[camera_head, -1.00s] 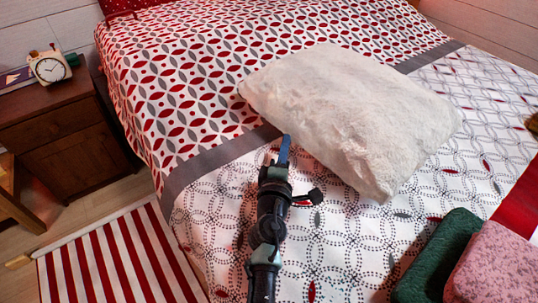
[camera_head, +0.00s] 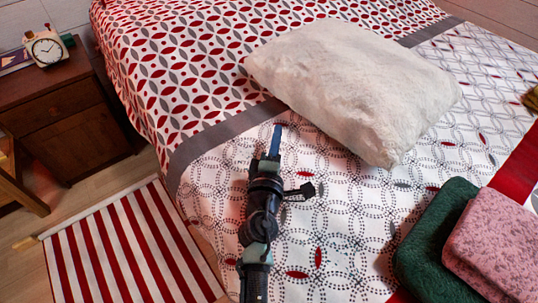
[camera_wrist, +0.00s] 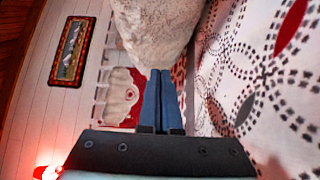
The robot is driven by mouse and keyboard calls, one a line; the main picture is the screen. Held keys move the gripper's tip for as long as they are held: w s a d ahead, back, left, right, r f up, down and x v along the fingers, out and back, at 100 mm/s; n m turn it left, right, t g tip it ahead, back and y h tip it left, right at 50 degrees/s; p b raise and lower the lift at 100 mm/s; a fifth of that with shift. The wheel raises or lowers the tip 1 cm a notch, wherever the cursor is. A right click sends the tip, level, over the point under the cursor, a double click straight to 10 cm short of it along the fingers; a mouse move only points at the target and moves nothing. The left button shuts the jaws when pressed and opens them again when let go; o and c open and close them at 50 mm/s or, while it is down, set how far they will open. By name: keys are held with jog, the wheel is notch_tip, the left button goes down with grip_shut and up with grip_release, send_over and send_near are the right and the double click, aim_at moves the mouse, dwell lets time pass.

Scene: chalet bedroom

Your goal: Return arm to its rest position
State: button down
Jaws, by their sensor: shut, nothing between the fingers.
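My gripper (camera_head: 276,141) is over the near part of the bed, its blue fingers closed together with nothing between them. The closed fingers also show in the wrist view (camera_wrist: 160,88), pointing toward the white fluffy pillow. My dark arm runs from the bottom of the head view up to the gripper. The white pillow (camera_head: 352,88) lies on the bed to the right of and beyond the fingertips, apart from them in the head view. It also fills the top middle of the wrist view (camera_wrist: 155,30).
The patterned bed (camera_head: 335,215) spreads under the arm. A green cushion (camera_head: 435,245) and a pink cushion (camera_head: 497,245) lie at lower right. A nightstand (camera_head: 65,115) with a clock (camera_head: 46,48) stands at left. A red-striped rug (camera_head: 125,250) lies on the floor at lower left.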

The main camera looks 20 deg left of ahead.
jog(key=shift+s+d, duration=0.2)
jog(key=shift+s, duration=1.35)
jog(key=shift+s+d, duration=0.15)
jog(key=shift+s, duration=1.35)
